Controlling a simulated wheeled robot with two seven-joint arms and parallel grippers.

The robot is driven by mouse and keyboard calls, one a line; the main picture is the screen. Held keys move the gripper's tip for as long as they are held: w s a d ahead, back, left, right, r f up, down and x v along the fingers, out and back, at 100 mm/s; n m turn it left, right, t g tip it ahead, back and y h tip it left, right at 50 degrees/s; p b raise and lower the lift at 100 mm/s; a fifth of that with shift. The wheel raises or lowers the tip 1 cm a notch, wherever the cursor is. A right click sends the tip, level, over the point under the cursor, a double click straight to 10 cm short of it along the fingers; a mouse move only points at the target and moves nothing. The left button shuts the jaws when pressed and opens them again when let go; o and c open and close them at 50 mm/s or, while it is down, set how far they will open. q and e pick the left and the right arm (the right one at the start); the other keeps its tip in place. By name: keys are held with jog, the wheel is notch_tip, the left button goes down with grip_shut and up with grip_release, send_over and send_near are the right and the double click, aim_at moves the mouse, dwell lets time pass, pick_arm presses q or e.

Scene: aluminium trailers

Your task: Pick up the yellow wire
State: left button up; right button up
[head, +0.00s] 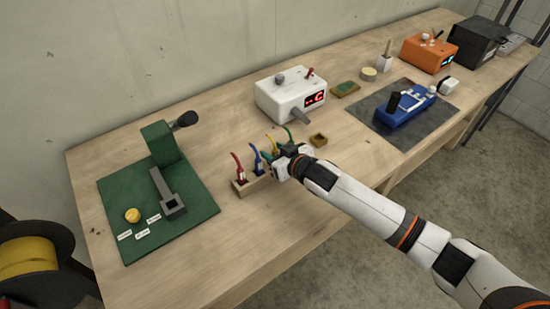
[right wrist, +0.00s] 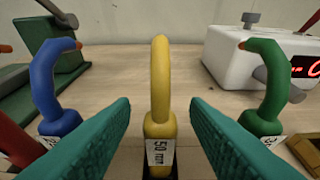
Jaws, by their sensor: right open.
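The yellow wire (right wrist: 160,85) stands upright in the middle of the right wrist view, with a "50 mm" label low on it. It also shows in the head view (head: 271,143), partly hidden by my right gripper. My right gripper (right wrist: 160,140) is open, its two teal fingers on either side of the yellow wire with gaps between. In the head view my right gripper (head: 279,157) is at the wire holder (head: 240,190). The blue wire (right wrist: 50,85) is to the left and the green wire (right wrist: 266,85) to the right. My left gripper is not in view.
A red wire (head: 239,168) stands at the holder's left end. A green press stand (head: 205,195) is left, a white box with red display (head: 290,95) behind. A small wooden tray (head: 318,140) lies close to my right gripper.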

grip_shut()
jog(key=shift+r, duration=0.1)
